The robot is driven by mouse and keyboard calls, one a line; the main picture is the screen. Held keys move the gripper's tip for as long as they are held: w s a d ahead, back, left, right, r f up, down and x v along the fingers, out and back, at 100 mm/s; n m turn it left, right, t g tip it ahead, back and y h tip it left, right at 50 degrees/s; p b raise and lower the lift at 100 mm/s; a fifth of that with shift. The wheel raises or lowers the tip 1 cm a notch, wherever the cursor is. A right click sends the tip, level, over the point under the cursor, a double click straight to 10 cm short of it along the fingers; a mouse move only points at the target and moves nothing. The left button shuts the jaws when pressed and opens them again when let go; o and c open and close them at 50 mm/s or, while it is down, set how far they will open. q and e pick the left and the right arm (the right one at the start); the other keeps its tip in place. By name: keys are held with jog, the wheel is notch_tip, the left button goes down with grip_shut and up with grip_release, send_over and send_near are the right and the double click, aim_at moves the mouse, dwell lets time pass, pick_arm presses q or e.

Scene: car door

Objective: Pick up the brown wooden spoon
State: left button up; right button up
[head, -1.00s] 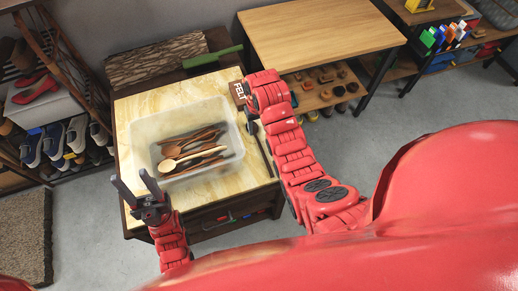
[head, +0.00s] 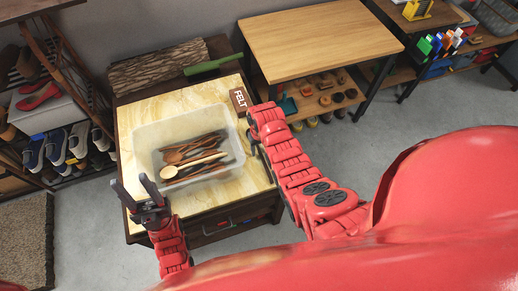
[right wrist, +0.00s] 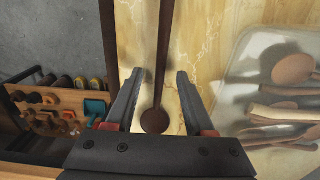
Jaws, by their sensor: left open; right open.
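A dark brown wooden spoon (right wrist: 155,120) lies on the marble-patterned tabletop in the right wrist view, its round end near the gripper and its handle running away. My right gripper (right wrist: 160,76) is open, with one finger on each side of the spoon, apart from it. In the head view my right gripper (head: 254,146) is by the clear bin's right side, and the arm largely hides this spoon. Several brown spoons and one paler spoon (head: 195,165) lie inside the bin. My left gripper (head: 147,190) is open and empty at the table's front left.
The translucent bin (head: 142,143) stands on the table, right beside my right gripper. A FELT box (head: 239,101) and a green-handled tool (head: 213,64) lie behind it. A wooden-topped table (head: 320,38) stands at the back right, and shoe racks (head: 60,150) at the left.

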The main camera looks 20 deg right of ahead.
jog(key=shift+f, duration=0.1)
grip_shut()
jog(key=shift+r, duration=0.2)
dwell(0.5)
